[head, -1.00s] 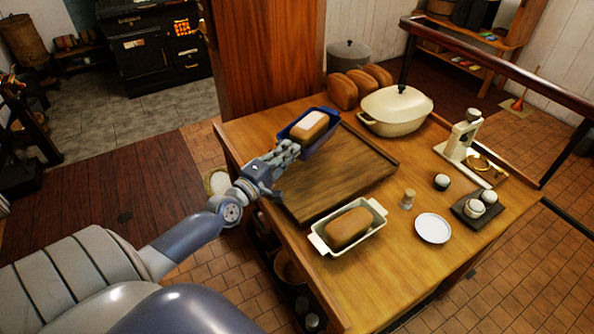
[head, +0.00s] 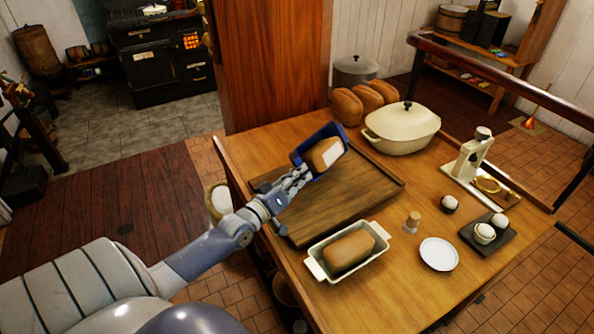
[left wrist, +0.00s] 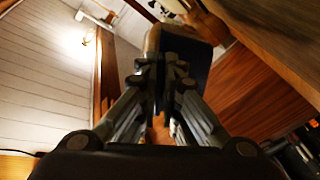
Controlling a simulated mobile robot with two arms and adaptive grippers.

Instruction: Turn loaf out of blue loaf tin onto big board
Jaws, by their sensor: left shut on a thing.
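The blue loaf tin (head: 305,170) is tilted on its side over the far part of the big board (head: 350,195), its open side turned toward the right front. A brown loaf with a white patch (head: 322,153) is still inside it. My left gripper (head: 301,174) is shut on the tin; the left wrist view shows its fingers (left wrist: 165,85) closed on the tin's dark wall (left wrist: 196,72). I cannot tell whether the tin touches the board. The bare part of the board is clear. My right gripper is not in view.
A white loaf tin (head: 318,262) with a loaf stands in front of the board. A cream casserole (head: 402,130) and several loaves (head: 348,105) are behind. A small plate (head: 438,253), a shaker (head: 412,221) and a dark tray (head: 487,236) stand to the right.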

